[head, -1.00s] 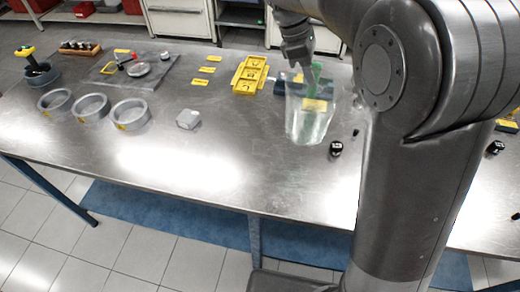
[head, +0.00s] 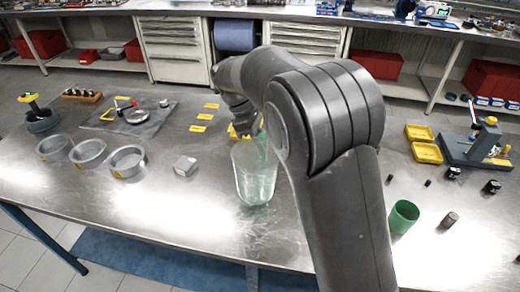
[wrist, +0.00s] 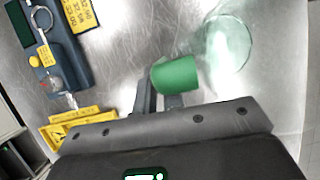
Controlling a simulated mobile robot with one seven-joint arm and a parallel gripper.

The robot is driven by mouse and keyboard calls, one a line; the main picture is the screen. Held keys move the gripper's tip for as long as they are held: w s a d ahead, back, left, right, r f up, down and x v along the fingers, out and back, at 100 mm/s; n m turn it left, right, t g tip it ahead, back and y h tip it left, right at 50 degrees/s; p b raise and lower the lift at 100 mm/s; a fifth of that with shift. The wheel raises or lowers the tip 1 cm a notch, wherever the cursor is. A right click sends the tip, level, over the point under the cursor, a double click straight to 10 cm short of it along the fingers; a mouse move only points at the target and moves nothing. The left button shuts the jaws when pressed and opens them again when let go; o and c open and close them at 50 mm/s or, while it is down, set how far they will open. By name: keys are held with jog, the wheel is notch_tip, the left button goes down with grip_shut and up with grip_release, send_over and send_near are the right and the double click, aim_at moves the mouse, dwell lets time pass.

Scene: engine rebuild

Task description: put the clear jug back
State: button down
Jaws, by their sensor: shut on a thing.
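The clear jug (head: 255,178) is upright in the middle of the head view, over the near part of the steel table. In the wrist view its round glass rim (wrist: 230,42) shows from above, beside a green handle-like part (wrist: 175,74). My gripper (head: 256,128) is at the jug's upper back side in the head view. In the wrist view its fingers (wrist: 160,97) are closed on the green part. I cannot tell whether the jug's base touches the table.
Metal rings (head: 127,160) and a small grey block (head: 185,166) stand left of the jug. A yellow tray (wrist: 75,132) and a blue-grey fixture (wrist: 62,55) lie near the gripper. A green cup (head: 404,216) stands right of my arm. The front table stretch left of the jug is clear.

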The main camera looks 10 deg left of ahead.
jog(key=shift+f, duration=1.75)
jog(key=c, duration=1.5)
grip_release()
jog(key=v, duration=1.2)
jog(key=shift+r, duration=0.2)
jog(key=shift+d, duration=0.1)
